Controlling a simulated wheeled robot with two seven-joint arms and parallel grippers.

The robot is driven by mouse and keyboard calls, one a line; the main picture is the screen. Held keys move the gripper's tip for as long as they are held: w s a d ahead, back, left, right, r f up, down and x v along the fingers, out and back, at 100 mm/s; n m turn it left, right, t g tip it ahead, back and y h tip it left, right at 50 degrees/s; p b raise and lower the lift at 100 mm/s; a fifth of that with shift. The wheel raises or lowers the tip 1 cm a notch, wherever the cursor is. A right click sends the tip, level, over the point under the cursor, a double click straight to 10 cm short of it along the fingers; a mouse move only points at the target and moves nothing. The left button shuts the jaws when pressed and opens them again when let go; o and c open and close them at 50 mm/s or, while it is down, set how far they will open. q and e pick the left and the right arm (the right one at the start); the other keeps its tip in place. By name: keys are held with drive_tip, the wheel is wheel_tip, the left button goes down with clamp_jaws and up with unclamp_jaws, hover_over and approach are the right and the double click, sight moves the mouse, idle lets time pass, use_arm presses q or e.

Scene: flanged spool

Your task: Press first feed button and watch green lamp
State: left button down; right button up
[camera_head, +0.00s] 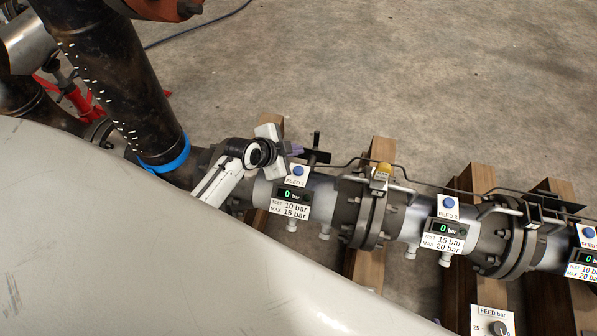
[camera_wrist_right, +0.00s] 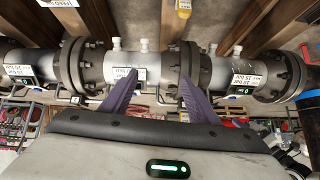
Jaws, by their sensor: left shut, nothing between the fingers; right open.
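The first feed button (camera_head: 298,171) is a blue round cap on a white plate marked FEED 1, on top of the left pipe section in the head view. Below it, a display (camera_head: 288,195) reads 0, with a small dark round lamp (camera_head: 301,199) beside it that does not look lit. My left gripper (camera_head: 296,150) is shut and empty, its purple fingertips just above and behind the button in the picture; I cannot tell the exact gap. In the right wrist view my right gripper (camera_wrist_right: 157,76) is open, its purple fingers spread with a pipe section beyond them.
Along the flanged pipe stand a FEED 2 button (camera_head: 449,203) and another blue button (camera_head: 589,232). A yellow-topped part (camera_head: 382,171) and thin tubing rise above the pipe. A knob panel (camera_head: 492,322) is at the bottom. Wooden beams (camera_head: 371,268) lie under the pipe.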

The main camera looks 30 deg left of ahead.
use_arm(q)
drive_tip(key=b, duration=0.4)
hover_over(296, 172)
wheel_tip(296, 172, down, 6)
drive_tip(key=shift+s+r, duration=0.1)
drive_tip(key=shift+r, duration=0.15)
drive_tip(key=shift+f+b, duration=0.35)
drive_tip(key=shift+b, duration=0.1)
drive_tip(key=shift+f, duration=0.25)
idle(0.8)
drive_tip(key=shift+f, duration=0.1)
drive_tip(key=shift+f+b, duration=0.3)
drive_tip(key=shift+b, duration=0.05)
